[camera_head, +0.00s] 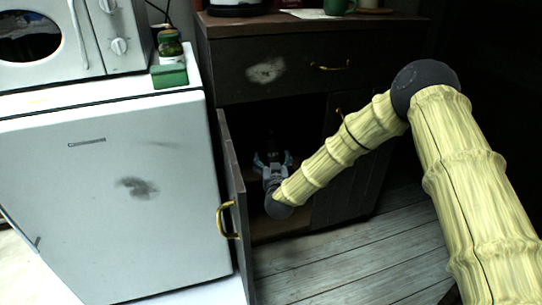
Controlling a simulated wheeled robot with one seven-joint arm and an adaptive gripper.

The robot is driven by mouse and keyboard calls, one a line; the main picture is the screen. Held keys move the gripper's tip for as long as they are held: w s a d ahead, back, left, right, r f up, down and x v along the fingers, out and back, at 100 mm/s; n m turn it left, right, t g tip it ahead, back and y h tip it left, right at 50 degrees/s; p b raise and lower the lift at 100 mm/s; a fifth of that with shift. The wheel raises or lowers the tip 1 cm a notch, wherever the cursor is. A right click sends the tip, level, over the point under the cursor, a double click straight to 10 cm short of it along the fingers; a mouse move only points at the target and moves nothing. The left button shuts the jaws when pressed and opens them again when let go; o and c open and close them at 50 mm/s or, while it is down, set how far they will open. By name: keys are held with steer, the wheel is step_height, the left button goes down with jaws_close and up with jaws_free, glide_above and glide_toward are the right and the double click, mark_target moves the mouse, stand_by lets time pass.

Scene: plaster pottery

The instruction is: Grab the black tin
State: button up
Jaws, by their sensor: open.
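My gripper (273,158) is open and reaches inside the dark, open compartment of the cabinet (265,70). Its fingers point away from the camera, into the compartment. A faint dark shape shows at and just beyond the fingertips. It is too dim to tell whether this is the black tin, or whether the fingers touch it. No black tin can be clearly made out elsewhere in the compartment.
The cabinet's open left door (232,210), with a brass handle, stands close left of my gripper. The right door (345,165) is beside my forearm. A white fridge (100,200) stands left, carrying a microwave (70,40), a green box (169,76) and a jar (170,45).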

mark_target(272, 153)
steer(key=shift+w+a+f+b, duration=0.1)
steer(key=shift+w+b, duration=0.25)
steer(key=shift+w, duration=1.15)
steer(key=w, duration=0.1)
steer(key=w+b, duration=0.1)
steer(key=w, duration=0.1)
steer(key=w+b, duration=0.1)
steer(key=shift+w+a+f, duration=0.1)
steer(key=shift+w+f, duration=0.1)
steer(key=shift+f, duration=0.15)
steer(key=shift+w+r+b, duration=0.1)
steer(key=shift+w+b, duration=0.2)
steer(key=c, duration=1.2)
